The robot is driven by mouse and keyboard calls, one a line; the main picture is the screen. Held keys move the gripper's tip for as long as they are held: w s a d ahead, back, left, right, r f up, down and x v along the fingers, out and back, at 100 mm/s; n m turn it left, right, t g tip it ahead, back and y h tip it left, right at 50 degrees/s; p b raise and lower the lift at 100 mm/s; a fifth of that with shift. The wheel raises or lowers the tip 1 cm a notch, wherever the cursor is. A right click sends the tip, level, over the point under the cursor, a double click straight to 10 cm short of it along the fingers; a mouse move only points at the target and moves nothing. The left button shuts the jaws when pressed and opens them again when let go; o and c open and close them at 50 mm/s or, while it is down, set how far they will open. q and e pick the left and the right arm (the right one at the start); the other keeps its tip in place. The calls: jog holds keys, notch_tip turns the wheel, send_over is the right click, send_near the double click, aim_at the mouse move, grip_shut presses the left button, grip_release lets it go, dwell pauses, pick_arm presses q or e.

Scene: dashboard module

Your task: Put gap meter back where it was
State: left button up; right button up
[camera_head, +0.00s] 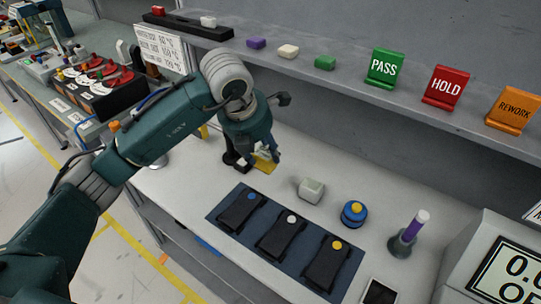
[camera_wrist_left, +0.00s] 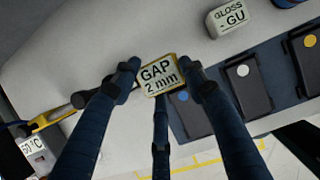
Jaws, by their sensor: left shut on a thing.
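My left gripper (camera_wrist_left: 160,72) is shut on the gap meter (camera_wrist_left: 158,78), a small block with a yellow edge and a pale face reading "GAP 2 mm". It sits between the fingertips in the left wrist view. In the head view, my left gripper (camera_head: 262,152) is low over the back of the white bench, behind the dark mat. A yellow patch (camera_head: 266,164) shows just under its fingers; I cannot tell whether it is the meter's edge or a mark on the bench. Whether the meter touches the bench is not clear. My right gripper is not in view.
A dark mat (camera_head: 216,215) holds three black modules with blue, white and yellow knobs. A black object (camera_head: 233,158) stands left of my gripper.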

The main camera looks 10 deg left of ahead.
aim_at(269, 153)
pick_arm(q)
jog(key=w, duration=0.1)
jog(key=w+d+p, duration=0.1)
jog(key=shift+w+d+f, duration=0.15)
jog(key=shift+w, duration=0.25)
jog(key=shift+f, duration=0.8)
jog(key=shift+f+p, duration=0.4)
jog(key=shift+f, duration=0.2)
notch_tip(269, 153, down, 2)
jog(key=shift+s+f+p, duration=0.15)
jog(key=shift+p, duration=0.4)
jog(key=shift+w+f+p, duration=0.3)
jog(key=shift+f+p, duration=0.25)
jog(key=shift+f, duration=0.25)
jog(key=o, duration=1.4)
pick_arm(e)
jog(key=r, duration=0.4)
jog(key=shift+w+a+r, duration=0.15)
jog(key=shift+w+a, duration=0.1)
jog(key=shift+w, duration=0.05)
